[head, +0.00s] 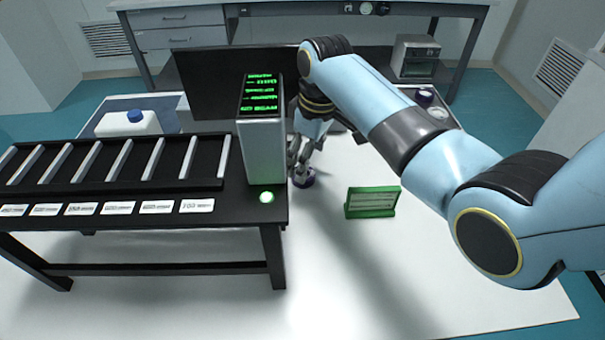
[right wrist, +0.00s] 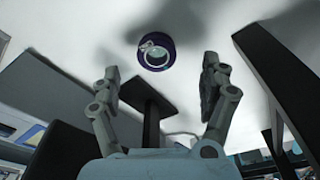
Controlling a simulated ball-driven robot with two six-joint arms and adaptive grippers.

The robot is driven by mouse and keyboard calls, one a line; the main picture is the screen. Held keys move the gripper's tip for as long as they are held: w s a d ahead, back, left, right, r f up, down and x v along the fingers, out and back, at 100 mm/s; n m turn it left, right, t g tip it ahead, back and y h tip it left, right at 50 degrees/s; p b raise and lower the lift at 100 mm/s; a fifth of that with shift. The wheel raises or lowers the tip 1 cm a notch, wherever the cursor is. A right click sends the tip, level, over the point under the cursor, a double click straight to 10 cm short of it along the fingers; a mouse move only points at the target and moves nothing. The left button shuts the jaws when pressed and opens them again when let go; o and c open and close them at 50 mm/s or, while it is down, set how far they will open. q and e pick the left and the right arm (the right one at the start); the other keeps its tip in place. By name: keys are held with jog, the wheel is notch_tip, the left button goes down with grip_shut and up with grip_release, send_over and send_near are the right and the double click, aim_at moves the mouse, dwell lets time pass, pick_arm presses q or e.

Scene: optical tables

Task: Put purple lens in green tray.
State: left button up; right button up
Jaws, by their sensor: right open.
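The purple lens (head: 304,181) stands on the white table, just right of the black rack's grey display box. In the right wrist view the lens (right wrist: 156,64) shows as a dark purple ring with a shiny top, ahead of the fingertips and between their lines. My right gripper (head: 299,161) is directly above and beside the lens; in its wrist view the gripper (right wrist: 161,76) has its fingers wide apart with nothing between them. The green tray (head: 372,203) sits to the right of the lens, partly raised at the back. My left gripper is not in view.
The grey box with a green-text display (head: 261,150) stands close left of the gripper, at the end of the black slotted rack (head: 110,222). White table is clear in front of the tray.

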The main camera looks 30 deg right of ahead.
aim_at(310, 180)
jog(key=shift+w+f, duration=0.2)
jog(key=shift+f, duration=0.15)
jog(key=f, duration=0.2)
jog(key=w+f, duration=0.1)
jog(key=f, duration=0.2)
jog(key=shift+a, duration=0.15)
jog(key=shift+c, duration=0.5)
jog(key=c, duration=1.1)
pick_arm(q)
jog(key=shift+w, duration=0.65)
pick_arm(e)
jog(key=shift+r, duration=0.15)
jog(key=shift+c, duration=1)
